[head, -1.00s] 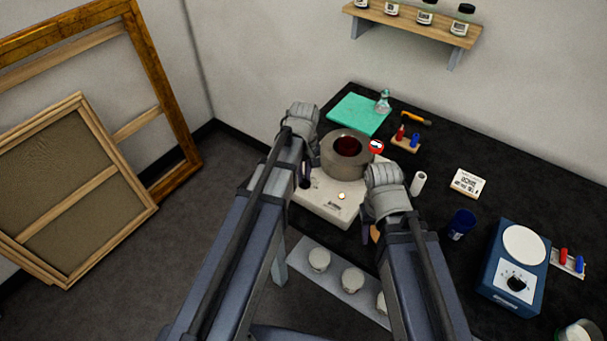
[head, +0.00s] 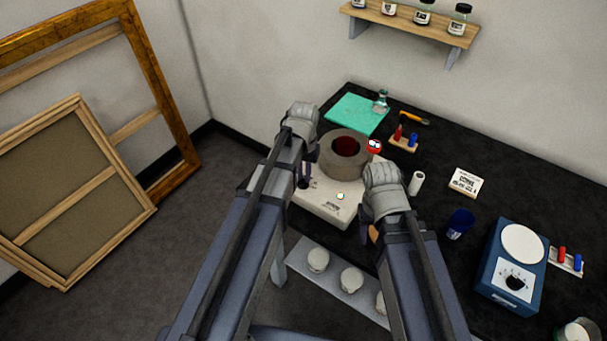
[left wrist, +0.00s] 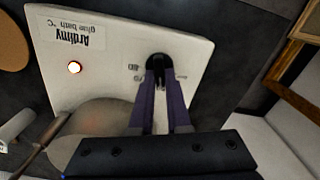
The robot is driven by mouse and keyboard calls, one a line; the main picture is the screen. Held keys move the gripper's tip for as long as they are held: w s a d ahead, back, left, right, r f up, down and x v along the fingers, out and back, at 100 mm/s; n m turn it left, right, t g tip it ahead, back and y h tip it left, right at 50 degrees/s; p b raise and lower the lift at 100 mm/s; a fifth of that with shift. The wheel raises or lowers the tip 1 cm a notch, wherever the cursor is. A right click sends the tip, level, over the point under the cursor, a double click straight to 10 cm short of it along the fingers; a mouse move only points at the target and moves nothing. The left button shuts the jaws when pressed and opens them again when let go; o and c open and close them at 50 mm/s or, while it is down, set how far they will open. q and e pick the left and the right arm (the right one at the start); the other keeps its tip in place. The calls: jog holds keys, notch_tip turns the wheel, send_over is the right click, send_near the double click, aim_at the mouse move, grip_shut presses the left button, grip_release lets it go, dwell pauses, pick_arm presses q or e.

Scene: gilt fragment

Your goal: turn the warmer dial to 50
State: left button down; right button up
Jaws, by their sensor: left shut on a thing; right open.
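The warmer (head: 324,205) is a white box with a grey round pot (head: 343,172) on top, holding something dark red.
A blue device (head: 512,268) with a white round top and its own black dial stands at the right. A blue cup (head: 460,223), white cylinder (head: 416,183), small card (head: 466,182) and green mat (head: 356,114) lie on the black table. A shelf with white lidded pots (head: 350,280) is below.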

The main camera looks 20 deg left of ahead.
pick_arm(q)
jog(key=shift+m, duration=0.3)
jog(key=c, duration=0.9)
grip_release()
jog(key=shift+r, duration=0.1)
pick_arm(e)
jog(key=shift+r, duration=0.1)
pick_arm(q)
notch_tip(320, 180, up, 8)
jog(key=p, duration=0.8)
pick_arm(e)
notch_tip(320, 180, up, 8)
jog(key=shift+f, duration=0.2)
pick_arm(q)
jog(key=shift+f, duration=0.2)
